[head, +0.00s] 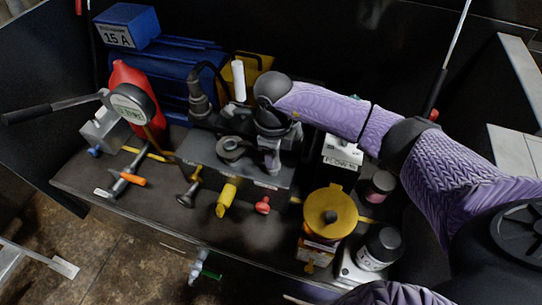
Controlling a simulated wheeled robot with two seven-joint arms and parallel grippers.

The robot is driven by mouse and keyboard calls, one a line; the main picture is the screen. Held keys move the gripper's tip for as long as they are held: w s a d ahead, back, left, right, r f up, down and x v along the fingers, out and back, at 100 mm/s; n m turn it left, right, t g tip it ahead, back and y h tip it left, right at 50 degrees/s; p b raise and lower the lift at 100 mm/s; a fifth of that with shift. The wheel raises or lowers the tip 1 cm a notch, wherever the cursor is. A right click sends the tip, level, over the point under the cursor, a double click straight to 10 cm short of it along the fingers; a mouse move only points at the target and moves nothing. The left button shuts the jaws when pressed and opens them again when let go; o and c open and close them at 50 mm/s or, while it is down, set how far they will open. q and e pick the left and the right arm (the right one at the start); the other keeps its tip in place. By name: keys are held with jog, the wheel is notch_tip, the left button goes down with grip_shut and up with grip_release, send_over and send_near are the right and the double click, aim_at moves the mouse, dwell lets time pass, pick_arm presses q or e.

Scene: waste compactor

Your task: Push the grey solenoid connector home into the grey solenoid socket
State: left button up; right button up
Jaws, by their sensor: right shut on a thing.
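My right gripper (268,140) reaches in from the right on the purple arm and points down over the dark valve block (240,163). It is shut on a small grey piece (271,160), which looks like the grey solenoid connector; the fingers and wrist hide much of it. The piece is over the right part of the block. I cannot tell whether it touches the block. The grey solenoid socket cannot be made out and may be hidden beneath the gripper. My left gripper is not in view.
Left of the gripper stand a black fitting with a looped cable (198,98) and a white cylinder (238,80). A gauge (131,104), a yellow handle (228,196) and a red knob (262,205) stand nearby. A yellow round cap (330,212) is at front right.

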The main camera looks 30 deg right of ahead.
grip_shut()
jog(key=shift+r, duration=0.15)
notch_tip(320, 180, up, 2)
jog(key=shift+r+p, duration=0.1)
jog(key=shift+p, duration=0.8)
jog(key=shift+r+p, duration=0.5)
jog(key=shift+r, duration=0.15)
jog(key=shift+r+p, duration=0.55)
jog(key=shift+r, duration=0.15)
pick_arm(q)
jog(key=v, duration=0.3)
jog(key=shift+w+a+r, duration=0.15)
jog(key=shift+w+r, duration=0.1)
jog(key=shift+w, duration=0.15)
pick_arm(e)
jog(key=shift+f, duration=0.1)
